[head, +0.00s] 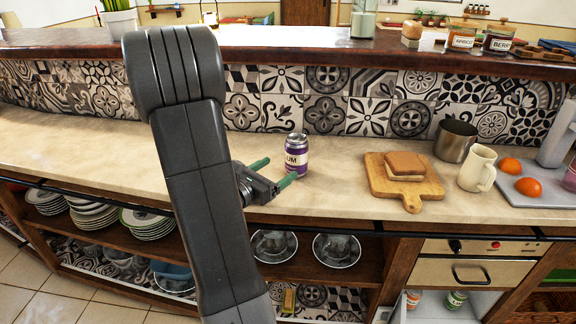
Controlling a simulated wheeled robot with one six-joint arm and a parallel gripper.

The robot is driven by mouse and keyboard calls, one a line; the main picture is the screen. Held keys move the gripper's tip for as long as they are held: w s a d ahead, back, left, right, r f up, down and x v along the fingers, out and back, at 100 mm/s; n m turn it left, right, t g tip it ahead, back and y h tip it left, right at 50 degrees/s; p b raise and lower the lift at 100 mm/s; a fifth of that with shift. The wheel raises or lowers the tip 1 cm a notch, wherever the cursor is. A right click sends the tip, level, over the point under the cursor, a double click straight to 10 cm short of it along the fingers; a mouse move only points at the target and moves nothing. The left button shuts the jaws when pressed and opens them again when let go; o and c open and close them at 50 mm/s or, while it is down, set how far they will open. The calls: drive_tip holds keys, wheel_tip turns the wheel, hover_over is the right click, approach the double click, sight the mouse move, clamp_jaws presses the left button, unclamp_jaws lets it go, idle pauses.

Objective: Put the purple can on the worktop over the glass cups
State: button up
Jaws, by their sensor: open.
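The purple can (296,158) has a pale label and a silver top. My gripper (281,168) has green-tipped fingers and is open just left of the can. One finger is behind and the other is at the front near the can's base; I cannot tell whether they touch it. My arm hides part of the worktop and shelf to the left.
A wooden board (420,200) with a sandwich lies to the right. Beyond it are a metal cup (455,140), a cream jug (477,168) and a tray with oranges (527,187). A tiled wall and a raised dark ledge (290,44) bound the worktop behind.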

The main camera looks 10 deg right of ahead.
drive_tip(key=shift+v, duration=1.65)
drive_tip(key=shift+c, duration=0.4)
